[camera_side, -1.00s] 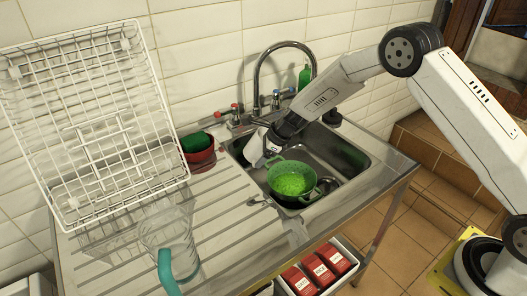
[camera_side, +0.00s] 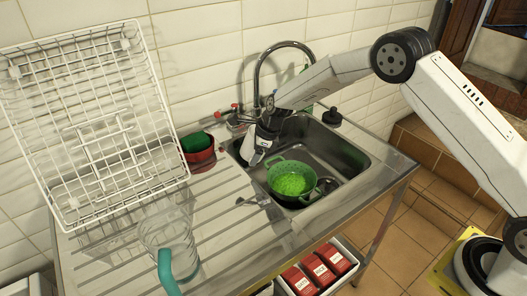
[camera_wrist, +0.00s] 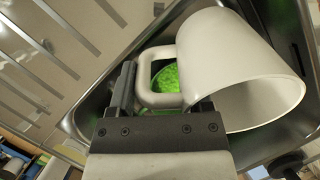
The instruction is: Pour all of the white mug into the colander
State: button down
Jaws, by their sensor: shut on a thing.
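My gripper (camera_wrist: 163,98) is shut on the handle of the white mug (camera_wrist: 235,65), which fills the right of the wrist view. The mug is tipped over, its mouth facing right and down in that view; the part of its inside that shows looks empty. In the side view the mug (camera_side: 247,152) is partly hidden by my gripper (camera_side: 259,150), above the sink's left part. The green colander (camera_side: 291,166) sits in the sink to the right of the mug, with bright green bits (camera_side: 290,184) in it. The green bits also show through the mug's handle in the wrist view (camera_wrist: 166,77).
The steel sink (camera_side: 345,150) has a curved tap (camera_side: 258,75) behind it. A red pot (camera_side: 200,158) stands to its left. A spoon (camera_side: 255,201) lies at the front edge. A white wire rack (camera_side: 95,125) and clear jug (camera_side: 178,243) are farther left.

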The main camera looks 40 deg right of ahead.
aim_at(245, 148)
jog(key=shift+w+a+r, duration=0.1)
jog(key=shift+a, duration=0.05)
jog(key=shift+w+a+r+g+h, duration=0.25)
jog(key=shift+w+a+g+h, duration=0.2)
jog(key=shift+g+h, duration=0.2)
jog(key=shift+w+a+r+g+h, duration=0.35)
jog(key=shift+g+h, duration=0.2)
jog(key=shift+h, duration=0.2)
jog(key=shift+a+h, duration=0.15)
jog(key=shift+h, duration=0.15)
jog(key=shift+r, duration=0.2)
jog(key=shift+r, duration=2.85)
